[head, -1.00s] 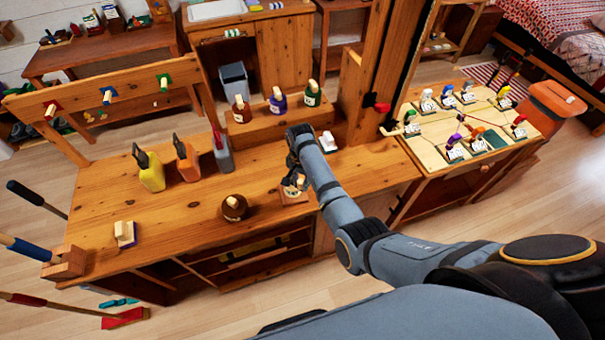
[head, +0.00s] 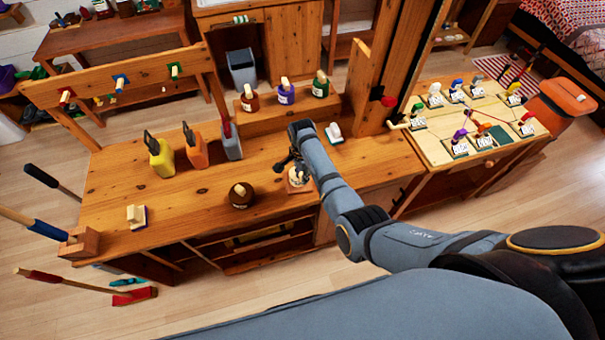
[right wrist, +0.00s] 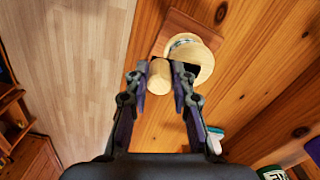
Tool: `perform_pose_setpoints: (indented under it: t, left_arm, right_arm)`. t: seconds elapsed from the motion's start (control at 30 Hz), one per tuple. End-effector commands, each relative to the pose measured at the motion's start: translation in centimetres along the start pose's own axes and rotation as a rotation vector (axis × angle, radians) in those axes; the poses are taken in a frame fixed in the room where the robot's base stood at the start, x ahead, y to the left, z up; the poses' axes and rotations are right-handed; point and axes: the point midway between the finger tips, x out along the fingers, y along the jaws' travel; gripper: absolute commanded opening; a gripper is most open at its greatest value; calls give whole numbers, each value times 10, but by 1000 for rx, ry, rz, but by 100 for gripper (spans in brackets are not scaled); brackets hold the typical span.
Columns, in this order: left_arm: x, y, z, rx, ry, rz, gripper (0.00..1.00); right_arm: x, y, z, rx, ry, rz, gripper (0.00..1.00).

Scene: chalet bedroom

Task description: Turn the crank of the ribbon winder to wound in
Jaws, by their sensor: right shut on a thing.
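The ribbon winder (head: 297,184) stands near the front edge of the wooden workbench, partly hidden by my right arm in the head view. In the right wrist view the winder shows a brown wooden base (right wrist: 174,29) and a round cream drum (right wrist: 203,66). Its crank knob (right wrist: 159,78), a pale cylinder, sits between my fingertips beside the drum. My right gripper (right wrist: 160,80) is shut on this knob. In the head view the right gripper (head: 289,165) is at the winder, its fingertips hard to make out. My left gripper is not in view.
A round brown bottle (head: 241,195) stands close left of the winder. A white-topped item (head: 334,133) lies behind it to the right. Yellow (head: 162,158), orange (head: 194,150) and grey (head: 231,141) containers stand further left. The bench's front left is mostly clear.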

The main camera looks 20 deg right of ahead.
Motion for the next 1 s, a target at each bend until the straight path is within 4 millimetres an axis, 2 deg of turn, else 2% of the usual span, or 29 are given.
perform_pose_setpoints:
  t: [0.23,0.27,0.43,0.77,0.87,1.0]
  left_arm:
    - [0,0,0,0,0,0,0]
    - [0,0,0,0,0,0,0]
    - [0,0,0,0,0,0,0]
    - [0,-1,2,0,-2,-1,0]
    - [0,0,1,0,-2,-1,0]
    - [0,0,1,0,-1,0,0]
  right_arm:
    - [-1,-1,-1,0,2,-3,0]
    - [-1,-1,-1,0,2,-3,25]
    - [-1,-1,-1,-1,1,-2,47]
    - [-4,-1,0,-1,1,-1,47]
    - [-18,-1,0,-1,1,-4,47]
    - [-52,-1,0,-1,1,-6,47]
